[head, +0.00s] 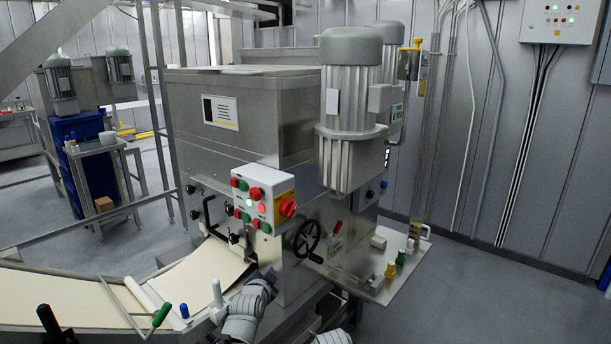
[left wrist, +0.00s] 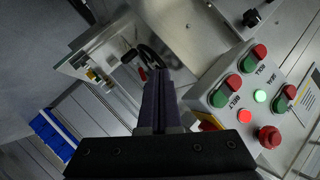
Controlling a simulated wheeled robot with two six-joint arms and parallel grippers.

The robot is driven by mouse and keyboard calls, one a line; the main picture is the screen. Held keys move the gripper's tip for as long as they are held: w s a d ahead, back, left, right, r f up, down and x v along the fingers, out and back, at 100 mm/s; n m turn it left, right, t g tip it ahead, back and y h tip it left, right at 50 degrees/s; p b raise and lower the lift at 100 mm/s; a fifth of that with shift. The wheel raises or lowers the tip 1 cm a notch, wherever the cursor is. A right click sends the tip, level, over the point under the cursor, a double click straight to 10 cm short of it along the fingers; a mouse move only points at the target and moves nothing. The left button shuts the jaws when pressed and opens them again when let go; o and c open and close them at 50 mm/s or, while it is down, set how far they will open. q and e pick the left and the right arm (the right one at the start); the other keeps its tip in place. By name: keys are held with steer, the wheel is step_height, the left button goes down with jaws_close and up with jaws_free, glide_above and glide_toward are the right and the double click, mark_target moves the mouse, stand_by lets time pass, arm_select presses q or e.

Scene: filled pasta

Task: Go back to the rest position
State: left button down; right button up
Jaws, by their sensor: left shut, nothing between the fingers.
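My left gripper (head: 268,274) is low in the middle of the head view, in front of the machine and below its control box (head: 262,200). In the left wrist view its dark fingers (left wrist: 157,78) are together with nothing between them. The control box (left wrist: 262,105) with red and green buttons is to their right there, apart from them. The black handwheel (left wrist: 145,58) shows beyond the fingertips. My right gripper is not seen.
The steel machine (head: 240,110) with its motor (head: 350,120) fills the middle. A steel side shelf (head: 370,285) with small coloured items sticks out at right. A belt with a pale dough sheet (head: 60,300) runs at lower left. Open floor (head: 480,300) lies at right.

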arm_select(q)
steer(key=s+d+f+n+g+p, duration=0.1)
steer(key=s+d+f+g, duration=0.1)
steer(key=s+d+g, duration=0.15)
steer(key=s+d+f+g+p, duration=0.1)
steer(key=s+d+f+g, duration=0.1)
steer(key=s, duration=0.3)
steer(key=s+f+n+g+y+p, duration=0.1)
steer(key=s+g, duration=0.3)
steer(key=s, duration=0.7)
steer(key=s+d+f+n+g+y+p, duration=0.1)
steer(key=s+n+g+p, duration=0.2)
steer(key=s, duration=0.7)
steer(key=shift+s+f+g+y, duration=0.3)
steer(key=shift+s+f+g, duration=0.05)
steer(key=shift+g, duration=0.6)
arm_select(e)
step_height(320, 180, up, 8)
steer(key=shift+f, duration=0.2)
arm_select(q)
steer(key=c, duration=1.6)
jaws_free()
